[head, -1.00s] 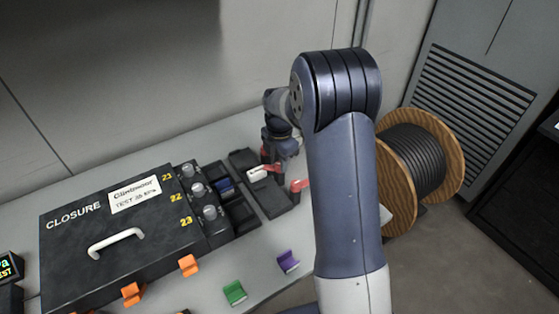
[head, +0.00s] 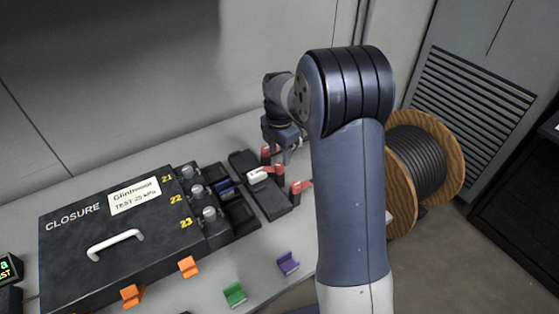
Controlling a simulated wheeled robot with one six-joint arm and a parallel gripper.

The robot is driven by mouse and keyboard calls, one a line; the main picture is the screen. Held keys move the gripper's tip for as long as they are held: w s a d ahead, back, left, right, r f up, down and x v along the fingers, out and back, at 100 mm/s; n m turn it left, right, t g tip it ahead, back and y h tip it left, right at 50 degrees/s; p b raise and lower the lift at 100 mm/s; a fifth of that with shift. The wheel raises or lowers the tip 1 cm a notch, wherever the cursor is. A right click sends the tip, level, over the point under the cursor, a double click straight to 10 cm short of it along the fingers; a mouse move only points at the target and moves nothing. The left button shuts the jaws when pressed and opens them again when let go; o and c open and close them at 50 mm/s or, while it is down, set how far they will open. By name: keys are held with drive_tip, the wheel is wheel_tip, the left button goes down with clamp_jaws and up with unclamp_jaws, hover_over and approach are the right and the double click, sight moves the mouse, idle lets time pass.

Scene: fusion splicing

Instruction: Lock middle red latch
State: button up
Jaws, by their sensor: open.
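The dark latch block (head: 272,204) lies on the bench to the right of the black case. Red latch parts show along it: a far one (head: 265,154), a middle one (head: 275,170) with a white piece beside it, and a near one (head: 300,186). The middle latch appears to lie across the block, but whether it is fully down is too small to tell. My gripper (head: 294,152) is open, just beyond and right of the middle latch. My arm partly hides the area to its right, and I cannot tell whether the fingers touch anything.
The black closure case (head: 75,245) with a white handle stands at left, next to several grey knobs (head: 209,212). Orange (head: 188,267), green (head: 235,293) and purple (head: 288,263) clips lie in front. A cable reel (head: 415,160) stands at right.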

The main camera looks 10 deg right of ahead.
sight(280, 165)
wheel_tip(280, 165, up, 6)
drive_tip(key=shift+r, duration=0.2)
drive_tip(key=shift+f, duration=0.1)
wheel_tip(280, 165, down, 11)
drive_tip(key=shift+r, duration=0.1)
idle(0.7)
